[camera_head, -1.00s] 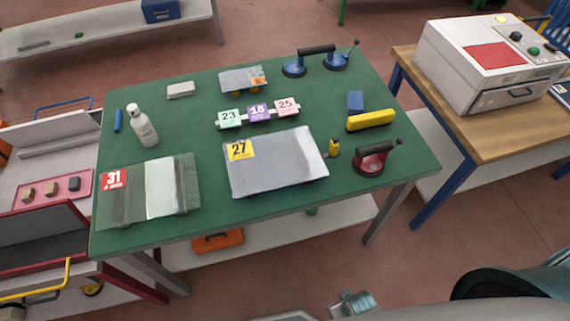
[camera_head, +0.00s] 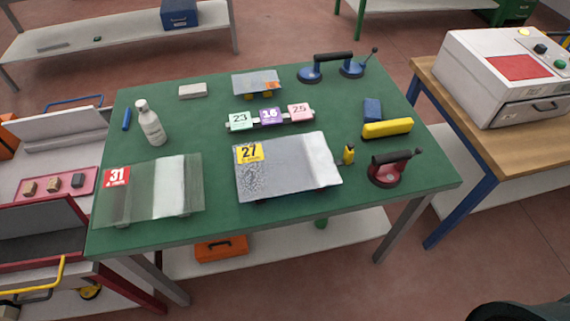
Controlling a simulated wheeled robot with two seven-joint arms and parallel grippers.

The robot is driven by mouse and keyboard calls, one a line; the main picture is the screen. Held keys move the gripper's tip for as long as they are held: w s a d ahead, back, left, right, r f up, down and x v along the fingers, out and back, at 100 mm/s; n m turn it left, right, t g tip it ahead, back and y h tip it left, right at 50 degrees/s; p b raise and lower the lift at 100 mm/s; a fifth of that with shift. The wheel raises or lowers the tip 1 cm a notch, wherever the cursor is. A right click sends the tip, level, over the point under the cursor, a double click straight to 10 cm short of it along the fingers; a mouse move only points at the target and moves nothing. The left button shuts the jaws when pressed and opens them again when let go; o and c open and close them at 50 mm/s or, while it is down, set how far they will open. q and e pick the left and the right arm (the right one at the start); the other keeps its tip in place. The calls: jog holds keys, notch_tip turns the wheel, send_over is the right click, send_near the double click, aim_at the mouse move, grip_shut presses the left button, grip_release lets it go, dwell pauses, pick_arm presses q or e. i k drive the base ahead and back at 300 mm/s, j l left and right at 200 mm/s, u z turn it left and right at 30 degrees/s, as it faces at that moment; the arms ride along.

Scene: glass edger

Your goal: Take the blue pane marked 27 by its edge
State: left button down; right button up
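The pane marked 27 (camera_head: 285,172) lies near the middle front of the green table (camera_head: 222,212). It looks grey to pale bluish, with a yellow 27 label at its upper left corner. Its edges seem slightly raised off the tabletop, with small dark supports under it. Another pane, marked 31 (camera_head: 135,200), lies to its left with a red label. A smaller pane (camera_head: 255,83) with an orange label lies at the back. Neither of my grippers shows in the head view.
A blue double suction lifter (camera_head: 335,68), a yellow block (camera_head: 387,128), a number rack (camera_head: 270,119) and a white bottle (camera_head: 150,123) are also on the table.

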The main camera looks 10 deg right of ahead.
aim_at(271, 169)
jog(key=j+z, duration=0.3)
jog(key=j, duration=0.25)
jog(key=j+z, duration=0.25)
jog(key=j, duration=0.35)
jog(key=j+z, duration=0.3)
jog(key=j, duration=0.3)
jog(key=k+j+z, duration=0.25)
jog(key=j, duration=0.3)
jog(key=i, duration=0.1)
